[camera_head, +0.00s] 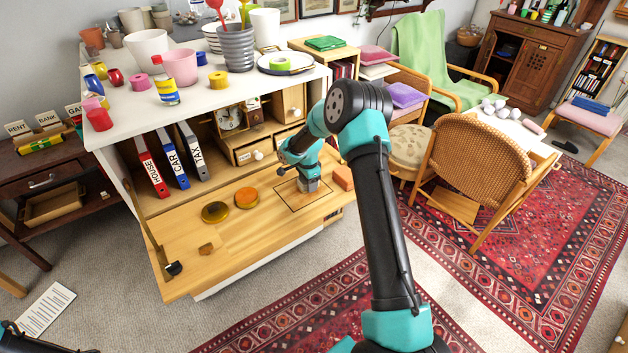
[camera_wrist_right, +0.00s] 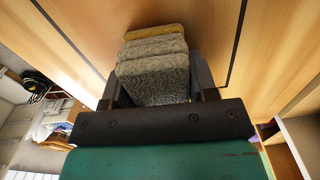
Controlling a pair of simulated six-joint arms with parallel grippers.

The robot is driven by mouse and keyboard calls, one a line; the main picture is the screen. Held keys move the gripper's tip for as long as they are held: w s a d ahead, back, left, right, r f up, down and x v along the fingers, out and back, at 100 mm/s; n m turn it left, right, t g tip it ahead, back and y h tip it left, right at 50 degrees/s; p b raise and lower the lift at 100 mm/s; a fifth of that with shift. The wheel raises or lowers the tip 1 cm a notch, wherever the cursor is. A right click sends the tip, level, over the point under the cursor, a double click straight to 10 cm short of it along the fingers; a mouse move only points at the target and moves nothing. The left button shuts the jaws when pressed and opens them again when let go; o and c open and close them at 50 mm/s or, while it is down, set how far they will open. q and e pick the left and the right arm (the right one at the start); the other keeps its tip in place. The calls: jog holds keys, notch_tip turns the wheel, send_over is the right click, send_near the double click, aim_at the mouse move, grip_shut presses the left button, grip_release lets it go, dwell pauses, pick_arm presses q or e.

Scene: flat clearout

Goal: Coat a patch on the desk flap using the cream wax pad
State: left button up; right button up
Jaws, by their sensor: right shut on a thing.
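The desk flap (camera_head: 235,248) is folded down, a light wood board with a thin dark square outline (camera_head: 290,208) near its right end. My right gripper (camera_head: 307,180) is over that outlined patch, shut on a grey fuzzy block with a yellowish-cream face, the wax pad (camera_wrist_right: 153,72). The pad's far face is toward the flap; I cannot tell whether it touches. Dark outline lines also show on the wood in the right wrist view, on either side of the pad. No coating is clearly visible. My left gripper is out of view.
On the flap lie an orange disc (camera_head: 246,197), an amber round tin (camera_head: 215,212), a small brown block (camera_head: 206,248) and an orange block (camera_head: 343,177) right of the outline. Binders (camera_head: 172,160) and a clock (camera_head: 230,119) stand behind.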

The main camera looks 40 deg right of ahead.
aim_at(295, 188)
jog(key=shift+w+a, duration=0.15)
jog(key=shift+a, duration=4.8)
jog(key=shift+w, duration=1.4)
jog(key=shift+s+d, duration=0.15)
jog(key=shift+d, duration=1.25)
jog(key=shift+s+d, duration=0.1)
jog(key=shift+d, duration=1.25)
jog(key=shift+s+d, duration=0.2)
jog(key=shift+d, duration=4.7)
notch_tip(295, 188, up, 8)
jog(key=shift+a, duration=0.1)
